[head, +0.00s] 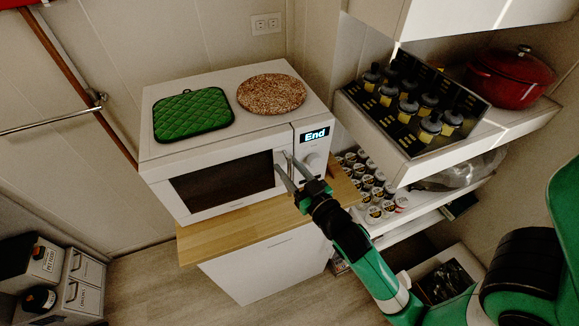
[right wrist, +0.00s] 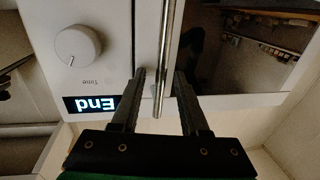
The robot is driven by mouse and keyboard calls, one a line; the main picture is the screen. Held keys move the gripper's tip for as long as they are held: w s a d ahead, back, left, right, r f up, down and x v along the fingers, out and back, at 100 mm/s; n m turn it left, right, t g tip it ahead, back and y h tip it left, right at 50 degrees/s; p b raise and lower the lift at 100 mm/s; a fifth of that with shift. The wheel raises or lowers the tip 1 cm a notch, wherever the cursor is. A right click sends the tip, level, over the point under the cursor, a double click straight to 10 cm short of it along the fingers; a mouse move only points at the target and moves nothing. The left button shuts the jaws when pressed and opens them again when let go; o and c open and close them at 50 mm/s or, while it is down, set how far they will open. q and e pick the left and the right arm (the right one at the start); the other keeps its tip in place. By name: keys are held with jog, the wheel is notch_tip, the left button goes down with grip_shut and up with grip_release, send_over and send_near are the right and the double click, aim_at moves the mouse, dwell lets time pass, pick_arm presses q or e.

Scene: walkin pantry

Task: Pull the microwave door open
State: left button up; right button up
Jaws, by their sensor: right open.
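The white microwave (head: 160,153) stands on a wooden-topped white cabinet, its door (head: 222,183) shut against the body, with a dark window. A display reading "End" (head: 314,135) and a round knob (head: 312,161) are on the panel right of the door. My right gripper (head: 284,167) is open at the door's right edge. In the right wrist view the silver bar handle (right wrist: 167,50) runs between the two spread fingers (right wrist: 160,78), with a gap visible on either side. Whether a finger touches it I cannot tell. My left gripper is not in view.
A green quilted pad (head: 192,114) and a round cork mat (head: 271,94) lie on the microwave. Shelves at right hold a bottle tray (head: 411,140), a red pot (head: 512,77) and several small cups (head: 375,212). Open floor (head: 150,275) lies in front, left of the cabinet.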

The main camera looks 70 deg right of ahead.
grip_shut()
dwell(1.4)
